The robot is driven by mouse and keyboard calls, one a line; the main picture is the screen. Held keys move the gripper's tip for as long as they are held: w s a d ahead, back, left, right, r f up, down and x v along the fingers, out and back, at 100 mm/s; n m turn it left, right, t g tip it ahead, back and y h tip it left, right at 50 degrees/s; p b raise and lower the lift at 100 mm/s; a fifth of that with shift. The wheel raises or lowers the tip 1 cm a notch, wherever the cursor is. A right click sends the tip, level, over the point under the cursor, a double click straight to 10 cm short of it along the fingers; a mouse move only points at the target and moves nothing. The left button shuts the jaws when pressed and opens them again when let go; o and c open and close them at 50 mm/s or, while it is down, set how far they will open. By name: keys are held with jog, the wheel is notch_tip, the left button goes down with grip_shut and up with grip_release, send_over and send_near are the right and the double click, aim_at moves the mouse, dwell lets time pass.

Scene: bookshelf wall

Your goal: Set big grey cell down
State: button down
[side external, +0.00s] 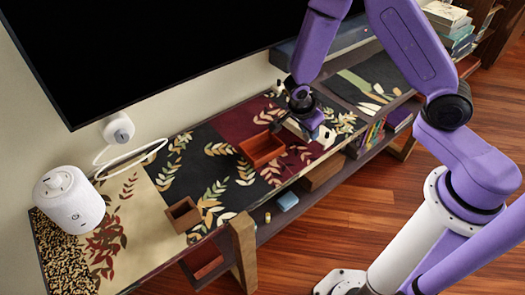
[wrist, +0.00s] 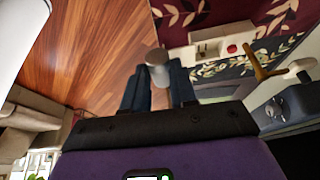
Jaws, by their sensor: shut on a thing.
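My gripper (wrist: 158,80) is shut on a grey cylindrical cell (wrist: 157,66), held between its two dark fingers with the rounded end showing in the wrist view. In the side external view my gripper (side external: 300,118) is over the far part of the patterned bench top (side external: 215,185), just right of a red-brown open tray (side external: 262,148). The cell cannot be made out clearly there. I cannot tell how high it is above the bench.
A small brown open box (side external: 183,215) stands nearer on the bench, and a white cylindrical speaker (side external: 70,202) at its left end. A white box with a red spot (wrist: 222,40) lies near my gripper. A large black screen (side external: 160,45) overhangs the bench. A blue block (side external: 287,201) lies below.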

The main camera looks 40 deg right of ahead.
jog(key=w+a+f, duration=0.1)
jog(key=w+a, duration=0.1)
jog(key=w, duration=0.1)
jog(key=w+a+f, duration=0.1)
jog(key=w+a, duration=0.1)
jog(key=w, duration=0.1)
jog(key=w+a+f, duration=0.2)
jog(key=w, duration=0.1)
jog(key=shift+w+a+f, duration=0.1)
jog(key=shift+w+a, duration=0.05)
jog(key=shift+a, duration=0.2)
send_over(262, 151)
jog(key=a, duration=0.2)
jog(key=f, duration=0.5)
jog(key=shift+s+d+f, duration=0.15)
jog(key=shift+s+f, duration=0.05)
jog(key=shift+w+f, duration=0.15)
jog(key=shift+f, duration=1.55)
jog(key=shift+f, duration=0.15)
jog(key=c, duration=0.9)
grip_release()
